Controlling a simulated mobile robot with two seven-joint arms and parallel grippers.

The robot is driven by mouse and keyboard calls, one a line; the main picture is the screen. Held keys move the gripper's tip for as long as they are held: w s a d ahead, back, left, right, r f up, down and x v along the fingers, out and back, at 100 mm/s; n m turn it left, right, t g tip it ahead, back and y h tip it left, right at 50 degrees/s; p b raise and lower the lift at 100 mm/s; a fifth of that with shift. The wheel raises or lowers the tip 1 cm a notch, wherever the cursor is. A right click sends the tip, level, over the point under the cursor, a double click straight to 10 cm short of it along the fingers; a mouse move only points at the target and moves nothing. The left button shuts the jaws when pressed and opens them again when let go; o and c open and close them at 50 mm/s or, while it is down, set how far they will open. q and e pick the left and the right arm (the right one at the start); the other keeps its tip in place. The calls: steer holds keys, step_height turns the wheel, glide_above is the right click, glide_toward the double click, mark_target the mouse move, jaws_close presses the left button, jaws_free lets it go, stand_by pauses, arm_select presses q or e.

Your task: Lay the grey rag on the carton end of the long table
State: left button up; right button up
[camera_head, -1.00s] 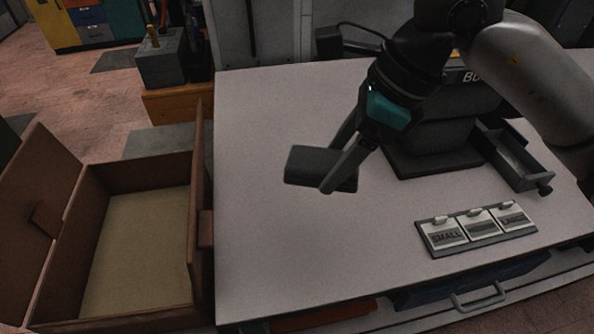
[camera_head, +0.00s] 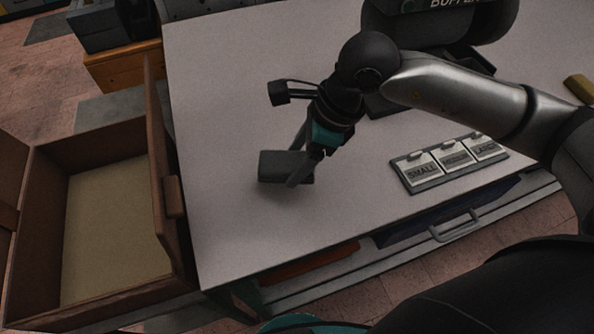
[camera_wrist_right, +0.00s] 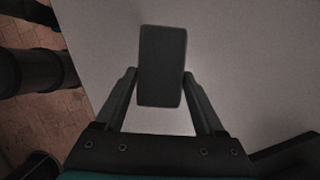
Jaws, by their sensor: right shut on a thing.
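The grey rag (camera_head: 276,165) looks like a dark, flat folded block. My right gripper (camera_head: 298,170) is shut on it, one finger on each side, and the wrist view also shows the rag (camera_wrist_right: 162,50) between the fingers. The rag is over the left, carton end of the long table (camera_head: 225,100); a dark shadow lies close under it, and I cannot tell whether it touches the top. The open brown carton (camera_head: 170,195) stands against the table's left end. My left gripper is out of view.
A label board (camera_head: 450,162) reading small, medium and large lies on the table to the right of the rag. A dark machine (camera_head: 440,20) stands at the back, and a yellowish block (camera_head: 578,88) lies far right. The tabletop around the rag is clear.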

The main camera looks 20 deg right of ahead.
steer(key=shift+f, duration=2.2)
steer(key=shift+f, duration=0.1)
steer(key=o, duration=1.3)
steer(key=shift+r, duration=0.3)
steer(key=v, duration=1.1)
steer(key=shift+d+r, duration=0.2)
steer(key=shift+r, duration=0.05)
steer(key=shift+s, duration=0.1)
